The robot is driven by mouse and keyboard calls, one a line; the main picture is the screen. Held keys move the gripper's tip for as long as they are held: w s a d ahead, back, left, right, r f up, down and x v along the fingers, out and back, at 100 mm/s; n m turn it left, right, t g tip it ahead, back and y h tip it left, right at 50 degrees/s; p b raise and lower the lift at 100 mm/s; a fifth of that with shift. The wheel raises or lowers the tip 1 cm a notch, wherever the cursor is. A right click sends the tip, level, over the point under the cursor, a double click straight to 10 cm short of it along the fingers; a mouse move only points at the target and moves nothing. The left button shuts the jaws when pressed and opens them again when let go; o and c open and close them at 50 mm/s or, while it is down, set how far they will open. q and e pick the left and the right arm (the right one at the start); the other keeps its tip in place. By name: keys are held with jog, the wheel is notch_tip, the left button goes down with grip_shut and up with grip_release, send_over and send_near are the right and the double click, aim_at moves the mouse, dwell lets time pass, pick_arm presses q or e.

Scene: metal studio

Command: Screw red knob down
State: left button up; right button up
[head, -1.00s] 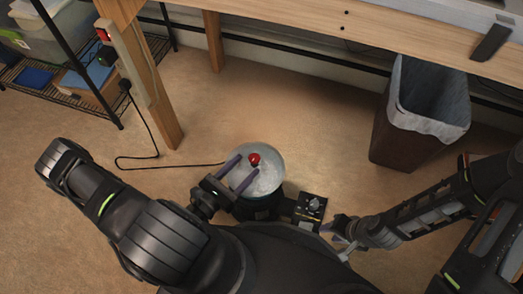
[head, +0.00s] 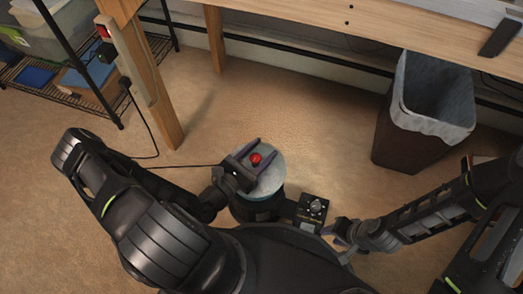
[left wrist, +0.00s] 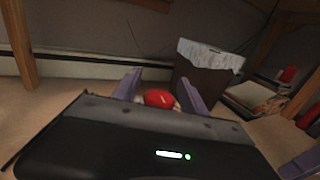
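The red knob (head: 256,159) stands near the middle of a pale round disc (head: 268,184). My left gripper (head: 258,153) is over the disc, its two purple fingers spread open on either side of the knob. In the left wrist view the knob (left wrist: 159,98) shows between the fingers, with a gap visible to the left finger; whether the right finger touches it I cannot tell. The gripper body hides the knob's lower part there. My right gripper (head: 342,240) is at the lower right, away from the disc; its finger opening is too small to judge.
A small black box with a dial (head: 312,208) sits right of the disc. A lined waste bin (head: 425,120) stands at the right. A wooden bench (head: 290,20) spans the back, with a wire shelf (head: 75,70) at the left. A black cable (head: 180,165) runs to the disc's left. The floor behind the disc is clear.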

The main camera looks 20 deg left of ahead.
pick_arm(q)
grip_shut()
dwell(0.3)
jog(key=shift+m+g+h, duration=0.3)
jog(key=shift+m+h, duration=0.2)
jog(key=shift+h, duration=0.2)
jog(key=shift+s+d+m+g+h, duration=0.1)
jog(key=shift+d+m+g+h, duration=0.1)
jog(key=shift+m+g+h, duration=0.35)
jog(key=m+g+h, duration=0.1)
jog(key=m+h, duration=0.1)
jog(key=h, duration=0.1)
jog(key=shift+s+d+m+g+h, duration=0.1)
jog(key=shift+d+m+g+h, duration=0.15)
jog(key=shift+g, duration=0.1)
jog(key=m+g+h, duration=0.3)
jog(key=g, duration=0.1)
jog(key=shift+s+d+f+m+h+b, duration=0.15)
jog(key=shift+s+d+m+h+b, duration=0.15)
jog(key=shift+s+b, duration=0.1)
jog(key=shift+s+m+g+h, duration=0.15)
jog(key=shift+m+g+h, duration=0.45)
jog(key=shift+g, duration=0.5)
jog(key=shift+r, duration=0.2)
